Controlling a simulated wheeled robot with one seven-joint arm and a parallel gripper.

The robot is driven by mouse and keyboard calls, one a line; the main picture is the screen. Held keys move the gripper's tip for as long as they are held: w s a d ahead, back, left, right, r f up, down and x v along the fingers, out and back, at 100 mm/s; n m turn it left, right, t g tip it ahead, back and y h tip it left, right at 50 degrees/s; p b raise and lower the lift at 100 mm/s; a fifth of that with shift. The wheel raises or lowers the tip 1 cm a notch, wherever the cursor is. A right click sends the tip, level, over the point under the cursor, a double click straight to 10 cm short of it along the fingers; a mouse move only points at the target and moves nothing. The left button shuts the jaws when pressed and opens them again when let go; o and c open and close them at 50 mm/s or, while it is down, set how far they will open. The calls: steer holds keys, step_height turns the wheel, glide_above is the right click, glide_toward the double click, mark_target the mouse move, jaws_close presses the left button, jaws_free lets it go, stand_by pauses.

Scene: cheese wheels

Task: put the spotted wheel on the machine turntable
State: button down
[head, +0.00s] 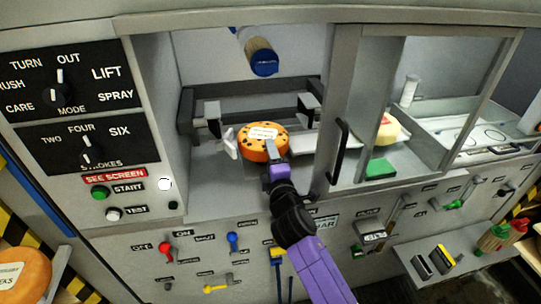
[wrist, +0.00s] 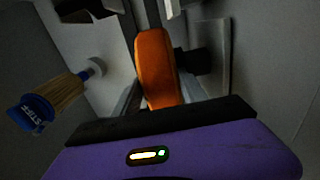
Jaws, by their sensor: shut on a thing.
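The spotted wheel (head: 254,151) is orange with dark spots and a white label on top. It is inside the open machine bay, label up and roughly level. My gripper (head: 276,163) reaches in from the front and is shut on the wheel's near edge. In the wrist view the orange wheel (wrist: 155,65) stands between the fingers, seen edge-on. The machine turntable cannot be clearly made out; the wheel and my gripper cover the middle of the bay. I cannot tell whether the wheel touches anything below it.
Grey clamp-like parts (head: 311,106) stand behind the wheel, and a white piece (head: 230,144) is at its left. A blue-ended brush (head: 262,58) hangs above; it also shows in the wrist view (wrist: 34,113). A door handle (head: 338,151) is at the right. Another orange wheel (head: 24,273) is lower left.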

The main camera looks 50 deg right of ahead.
stand_by(0.6)
steer(key=c, duration=0.6)
jaws_free()
steer(key=shift+o, duration=0.2)
steer(key=shift+f, duration=0.4)
steer(key=b+v, duration=0.2)
steer(key=v, duration=0.5)
steer(key=shift+r, duration=0.1)
steer(key=shift+s+a+r, duration=0.15)
steer(key=shift+s+a, duration=0.1)
steer(key=shift+s, duration=0.1)
